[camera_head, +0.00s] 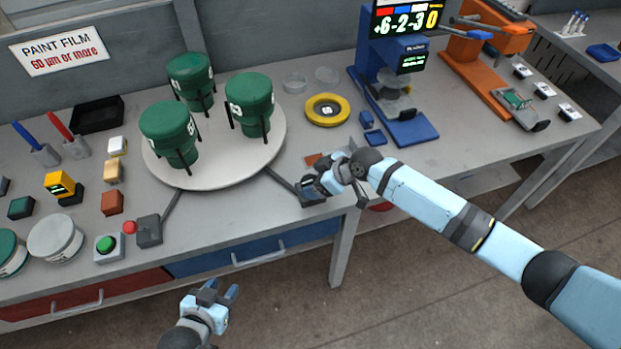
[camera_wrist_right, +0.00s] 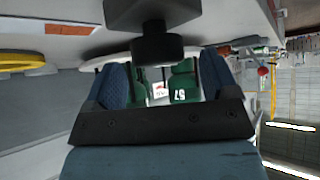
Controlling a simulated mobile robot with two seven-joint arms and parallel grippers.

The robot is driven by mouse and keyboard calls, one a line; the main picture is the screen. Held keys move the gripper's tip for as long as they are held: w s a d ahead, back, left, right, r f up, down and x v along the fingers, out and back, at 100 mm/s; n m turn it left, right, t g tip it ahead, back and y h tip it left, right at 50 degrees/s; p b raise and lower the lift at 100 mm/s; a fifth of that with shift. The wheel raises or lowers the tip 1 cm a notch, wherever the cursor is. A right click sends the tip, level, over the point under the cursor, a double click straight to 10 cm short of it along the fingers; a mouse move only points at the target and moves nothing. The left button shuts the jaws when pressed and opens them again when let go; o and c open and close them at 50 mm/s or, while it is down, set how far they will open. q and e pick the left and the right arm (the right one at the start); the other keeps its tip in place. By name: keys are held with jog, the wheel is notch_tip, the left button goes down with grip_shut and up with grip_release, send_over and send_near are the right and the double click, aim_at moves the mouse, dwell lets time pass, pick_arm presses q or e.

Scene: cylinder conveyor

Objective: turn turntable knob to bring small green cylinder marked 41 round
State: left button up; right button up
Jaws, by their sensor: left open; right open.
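The white turntable (camera_head: 215,177) carries three large green cylinders: front left (camera_head: 165,122), right (camera_head: 250,92) and back (camera_head: 188,70). White markings on them are only partly visible; I cannot read 41 on any. My right gripper (camera_head: 322,182) is open at a small dark box (camera_head: 312,193) at the bench's front edge, right of the turntable. In the right wrist view, a black round knob (camera_wrist_right: 155,48) shows ahead, between the finger directions; I cannot tell whether the fingers touch it. Green cylinders (camera_wrist_right: 183,82) show behind. My left gripper (camera_head: 215,293) is open, empty, in front of the bench.
A yellow ring (camera_head: 327,110) and blue stand (camera_head: 405,125) lie right. Small blocks and pots crowd the left bench.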

jog(key=shift+x, duration=1.1)
jog(key=c, duration=0.9)
jog(key=shift+r+m+t+p, duration=0.15)
jog(key=shift+m+t+p, duration=0.2)
jog(key=shift+p, duration=0.45)
jog(key=shift+m, duration=0.25)
jog(key=o, duration=0.9)
